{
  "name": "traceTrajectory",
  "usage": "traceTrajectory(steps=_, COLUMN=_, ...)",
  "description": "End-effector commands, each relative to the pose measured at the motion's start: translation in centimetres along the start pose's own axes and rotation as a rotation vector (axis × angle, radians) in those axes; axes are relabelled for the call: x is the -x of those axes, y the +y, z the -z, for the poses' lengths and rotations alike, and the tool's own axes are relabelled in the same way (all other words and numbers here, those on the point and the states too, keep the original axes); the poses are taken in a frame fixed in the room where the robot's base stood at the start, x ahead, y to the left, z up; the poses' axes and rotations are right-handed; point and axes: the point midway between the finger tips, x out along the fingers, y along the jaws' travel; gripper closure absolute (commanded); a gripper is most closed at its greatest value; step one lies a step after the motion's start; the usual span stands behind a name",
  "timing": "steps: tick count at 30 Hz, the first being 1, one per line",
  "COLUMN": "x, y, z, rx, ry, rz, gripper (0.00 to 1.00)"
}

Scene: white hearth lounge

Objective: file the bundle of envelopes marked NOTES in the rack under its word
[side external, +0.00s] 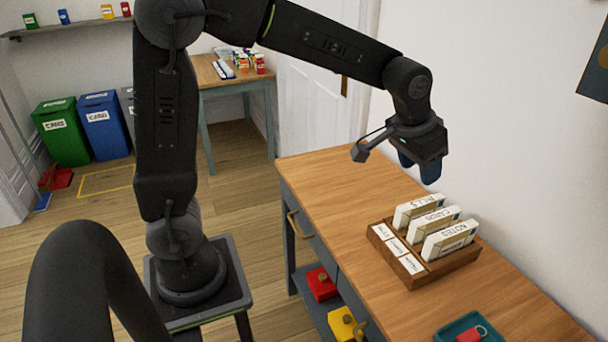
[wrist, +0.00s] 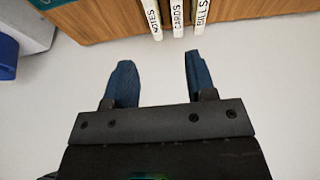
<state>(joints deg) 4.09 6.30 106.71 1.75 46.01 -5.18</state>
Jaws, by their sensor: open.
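The white NOTES bundle (side external: 449,240) stands tilted in the rear part of the wooden rack (side external: 440,273), nearest the camera in the side external view. It also shows at the top of the wrist view (wrist: 152,20). The CARDS bundle (side external: 433,222) and BILLS bundle (side external: 414,209) stand beside it in a row. White word cards (side external: 396,247) lie along the rack's front; their small print is hard to read. My gripper (side external: 419,172) is open and empty, above and behind the rack, apart from the bundles. Its blue fingers are spread in the wrist view (wrist: 158,62).
The rack sits on a wooden table (side external: 330,185) against the white wall. A teal tray (side external: 450,334) with a red item lies at the table's near end. The table left of the rack is clear. A red box (side external: 321,284) and yellow box (side external: 344,324) sit on the lower shelf.

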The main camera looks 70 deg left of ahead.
Motion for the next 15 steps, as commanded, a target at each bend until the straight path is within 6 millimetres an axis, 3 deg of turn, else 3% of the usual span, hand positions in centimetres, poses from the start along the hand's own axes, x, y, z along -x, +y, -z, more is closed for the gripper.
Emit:
traceTrajectory(steps=1, x=2.1, y=-0.4, z=-1.6, rx=0.001, ry=0.019, rz=0.000, gripper=0.49)
traceTrajectory(steps=6, x=6.8, y=-1.6, z=-7.6, rx=0.001, ry=0.057, rz=0.001, gripper=0.49)
traceTrajectory(steps=10, x=8.9, y=-2.1, z=-12.5, rx=0.001, ry=0.085, rz=0.001, gripper=0.49)
traceTrajectory(steps=15, x=9.8, y=-2.5, z=-17.5, rx=0.000, ry=0.112, rz=0.002, gripper=0.49)
